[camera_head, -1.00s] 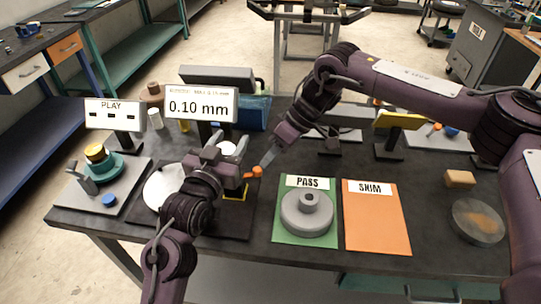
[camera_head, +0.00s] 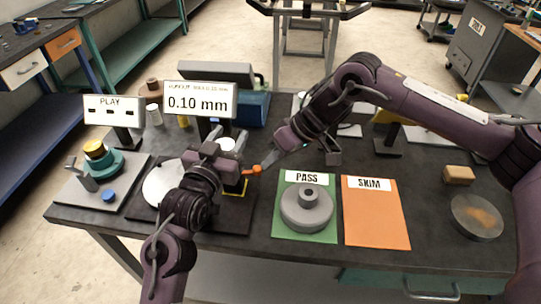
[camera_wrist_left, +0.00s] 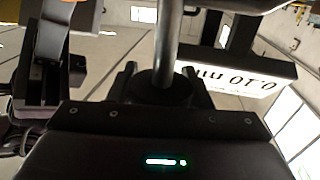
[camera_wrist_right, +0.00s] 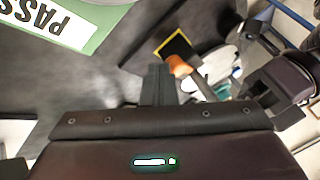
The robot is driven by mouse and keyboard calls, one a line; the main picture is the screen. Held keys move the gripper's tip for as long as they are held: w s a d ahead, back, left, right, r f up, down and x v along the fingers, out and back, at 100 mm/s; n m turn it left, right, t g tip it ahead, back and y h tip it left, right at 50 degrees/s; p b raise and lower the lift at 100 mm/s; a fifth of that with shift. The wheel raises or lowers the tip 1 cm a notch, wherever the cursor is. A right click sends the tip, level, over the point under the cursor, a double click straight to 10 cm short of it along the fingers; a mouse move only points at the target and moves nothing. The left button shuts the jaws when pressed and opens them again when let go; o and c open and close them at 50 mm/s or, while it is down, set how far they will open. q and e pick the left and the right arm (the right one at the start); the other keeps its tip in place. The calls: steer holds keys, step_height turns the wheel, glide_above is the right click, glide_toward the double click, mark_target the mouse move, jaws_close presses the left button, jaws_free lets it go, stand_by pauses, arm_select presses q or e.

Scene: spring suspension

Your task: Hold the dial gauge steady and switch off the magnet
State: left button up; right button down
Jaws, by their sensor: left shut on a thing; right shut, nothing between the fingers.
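My left gripper (camera_head: 222,158) is shut around the grey upright rod (camera_wrist_left: 168,40) of the dial gauge stand. A dark round part (camera_wrist_left: 160,88) sits between the fingers; the gauge dial is mostly hidden. A yellow-edged dark square (camera_wrist_right: 175,47), which looks like part of the magnet base, also shows below my left gripper in the head view (camera_head: 245,190). An orange-tipped switch lever (camera_head: 252,171) sticks out beside it. My right gripper (camera_wrist_right: 160,72) is shut and empty, its fingertips close to the orange tip (camera_wrist_right: 178,65); I cannot tell whether they touch.
A display (camera_head: 201,100) reads 0.10 mm. A PLAY sign (camera_head: 107,110) and a plate with a teal part (camera_head: 103,165) stand left.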

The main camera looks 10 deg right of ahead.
steer(key=s+m, duration=0.1)
steer(key=s+m+t, duration=0.1)
steer(key=shift+s+a+m+t, duration=0.1)
steer(key=shift+a+m+t, duration=0.1)
steer(key=shift+m+t, duration=0.15)
steer(key=shift+s+a+m+t+h, duration=0.25)
steer(key=shift+s+m+t, duration=0.2)
steer(key=shift+m, duration=0.25)
steer(key=shift+s+a+m+t+h, duration=0.15)
steer(key=shift+s+m+t+h, duration=0.2)
steer(key=shift+m, duration=0.3)
steer(key=shift+s, duration=0.15)
steer(key=shift+s+d, duration=0.2)
steer(key=shift+s, duration=0.45)
steer(key=shift+r, duration=0.1)
steer(key=v, duration=1)
steer(key=shift+w, duration=0.2)
arm_select(q)
steer(key=o, duration=1.3)
